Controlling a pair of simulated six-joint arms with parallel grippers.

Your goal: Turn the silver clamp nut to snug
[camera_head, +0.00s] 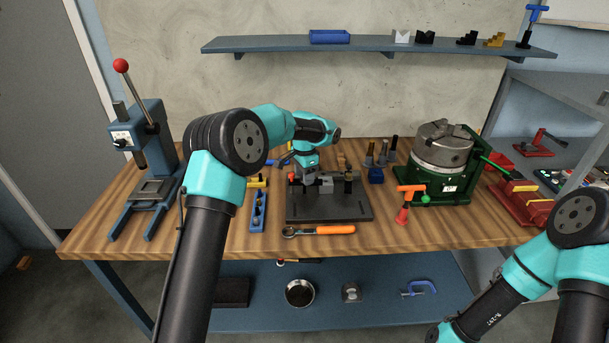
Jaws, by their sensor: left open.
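A dark fixture plate (345,211) lies on the wooden bench, with a grey block (326,184) and clamp parts (348,181) on it. My left gripper (303,186) is open and points down over the plate's back left part, close to the grey block. I cannot pick out the silver clamp nut; it is too small or hidden by the gripper. A wrench with an orange handle (335,229) and a silver ring head lies along the plate's front edge. My right arm comes in at the lower right, and its gripper is out of the frame.
Right are an orange-red tool (405,203) and a chuck (443,146) on a green base.

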